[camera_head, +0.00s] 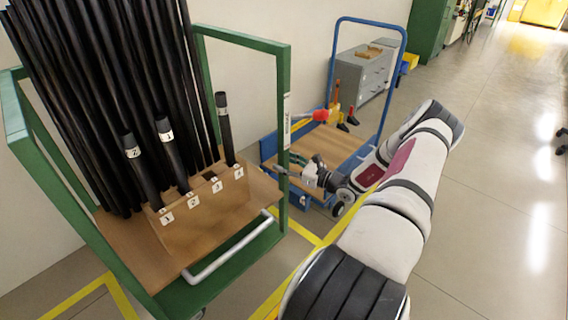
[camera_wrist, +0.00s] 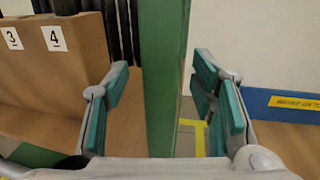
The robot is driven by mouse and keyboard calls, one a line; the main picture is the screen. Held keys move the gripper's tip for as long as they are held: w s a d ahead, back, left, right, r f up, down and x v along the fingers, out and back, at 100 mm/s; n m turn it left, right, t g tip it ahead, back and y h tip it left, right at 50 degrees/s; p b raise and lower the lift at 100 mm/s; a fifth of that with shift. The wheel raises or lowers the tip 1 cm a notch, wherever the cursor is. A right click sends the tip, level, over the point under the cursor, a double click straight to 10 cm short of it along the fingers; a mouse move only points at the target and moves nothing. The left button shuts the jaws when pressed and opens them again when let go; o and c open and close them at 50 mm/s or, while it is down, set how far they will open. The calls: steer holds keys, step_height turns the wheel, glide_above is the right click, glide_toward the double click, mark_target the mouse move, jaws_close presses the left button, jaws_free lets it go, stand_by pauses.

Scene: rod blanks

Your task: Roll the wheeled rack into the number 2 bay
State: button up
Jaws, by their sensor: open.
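The wheeled rack has a green frame (camera_head: 284,110), a brown wooden deck (camera_head: 120,240) and a silver bar (camera_head: 230,249) low at its front. Many long black rods (camera_head: 90,90) stand in it. Its brown block (camera_head: 205,215) carries number labels; 3 and 4 also show in the wrist view. My gripper (camera_head: 301,168) is beside the rack's right front post. In the wrist view, my gripper (camera_wrist: 160,80) is open, one finger each side of the green post (camera_wrist: 163,75). I cannot tell whether either finger touches it. No bay number is readable on the floor.
Yellow floor lines (camera_head: 300,232) run beside and in front of the rack. A blue cart (camera_head: 360,150) with a wooden deck and small items stands just behind my gripper. A grey cabinet (camera_head: 362,75) is behind it.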

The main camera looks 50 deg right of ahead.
steer(key=s+d, duration=0.1)
steer(key=s, duration=1)
steer(key=shift+s, duration=0.15)
steer(key=shift+d, duration=0.1)
